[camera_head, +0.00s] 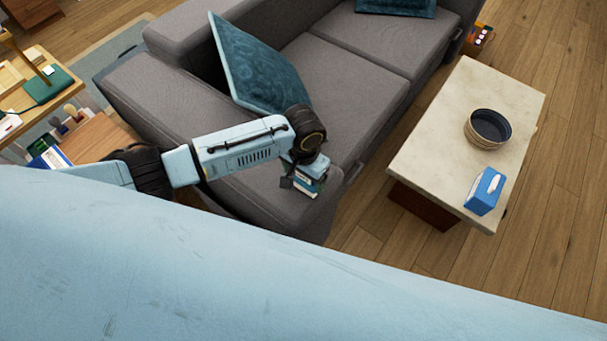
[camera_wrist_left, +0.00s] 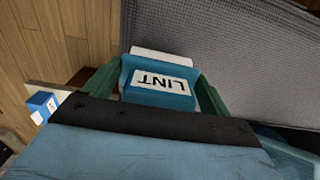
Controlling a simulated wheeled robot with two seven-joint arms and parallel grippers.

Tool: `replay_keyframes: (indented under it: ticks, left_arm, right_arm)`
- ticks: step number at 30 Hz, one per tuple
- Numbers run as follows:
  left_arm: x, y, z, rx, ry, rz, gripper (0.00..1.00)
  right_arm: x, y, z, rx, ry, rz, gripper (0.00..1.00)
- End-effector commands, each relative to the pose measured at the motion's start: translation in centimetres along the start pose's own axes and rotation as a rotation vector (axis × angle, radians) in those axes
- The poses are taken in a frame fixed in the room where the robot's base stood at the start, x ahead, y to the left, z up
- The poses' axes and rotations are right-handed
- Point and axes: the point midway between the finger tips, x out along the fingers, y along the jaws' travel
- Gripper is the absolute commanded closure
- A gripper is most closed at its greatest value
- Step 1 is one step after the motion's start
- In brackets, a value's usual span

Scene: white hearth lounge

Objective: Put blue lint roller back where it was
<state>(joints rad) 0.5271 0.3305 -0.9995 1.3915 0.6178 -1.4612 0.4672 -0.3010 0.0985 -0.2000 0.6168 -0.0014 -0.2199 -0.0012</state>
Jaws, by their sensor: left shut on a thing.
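The blue lint roller (camera_wrist_left: 158,92) is between the two green fingers of my left gripper (camera_wrist_left: 156,82) in the left wrist view. Its white label reads LINT, and a white part shows at its far end. In the head view my left gripper (camera_head: 303,178) is at the front end of the grey sofa's near armrest (camera_head: 262,190). The lint roller (camera_head: 309,188) shows there only as a small blue and white piece, mostly hidden by the gripper. I cannot tell whether it touches the armrest. My right gripper is not in view.
A stone-topped coffee table (camera_head: 440,140) stands to the right, with a dark round bowl (camera_head: 488,128) and a blue tissue box (camera_head: 485,192) on it. A teal cushion (camera_head: 258,72) leans on the sofa. Wooden side furniture (camera_head: 95,138) stands left. Wood floor separates sofa and table.

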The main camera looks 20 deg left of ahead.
Motion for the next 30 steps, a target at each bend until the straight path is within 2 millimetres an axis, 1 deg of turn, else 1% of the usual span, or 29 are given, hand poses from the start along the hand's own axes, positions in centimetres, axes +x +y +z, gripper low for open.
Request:
replay_keyframes:
  ticks: [2, 7, 8, 11, 17, 20, 23, 26, 30]
  left_arm:
    - [-0.1, 0.0, 0.0, 0.0, 0.001, 0.0, 0.35]
    - [0.3, 0.0, 0.0, -0.001, 0.0, 0.0, 0.35]
    - [0.2, 0.0, 0.0, -0.001, 0.0, 0.0, 0.13]
    - [0.2, 0.0, 0.0, -0.001, 0.0, 0.0, 0.0]
    - [0.2, 0.0, 0.0, -0.001, 0.0, 0.0, 0.0]
    - [-0.2, -0.1, -0.1, -0.001, 0.001, -0.001, 0.0]
    - [-1.6, 0.0, -0.1, -0.001, 0.002, 0.0, 0.0]
    - [-3.6, -0.1, -0.1, -0.002, 0.004, 0.0, 0.0]
    - [-6.8, -0.1, -0.1, 0.0, 0.005, 0.0, 0.0]
  right_arm:
    - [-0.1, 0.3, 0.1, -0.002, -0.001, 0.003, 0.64]
    - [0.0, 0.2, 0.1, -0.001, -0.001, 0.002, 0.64]
    - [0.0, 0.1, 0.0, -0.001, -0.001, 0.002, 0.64]
    - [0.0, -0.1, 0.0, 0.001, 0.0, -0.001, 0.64]
    - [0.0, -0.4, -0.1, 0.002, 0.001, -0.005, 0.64]
    - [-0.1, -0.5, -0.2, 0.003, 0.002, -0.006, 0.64]
    - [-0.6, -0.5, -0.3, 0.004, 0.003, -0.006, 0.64]
    - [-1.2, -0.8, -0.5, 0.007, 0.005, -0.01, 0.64]
    - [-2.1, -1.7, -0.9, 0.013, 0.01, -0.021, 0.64]
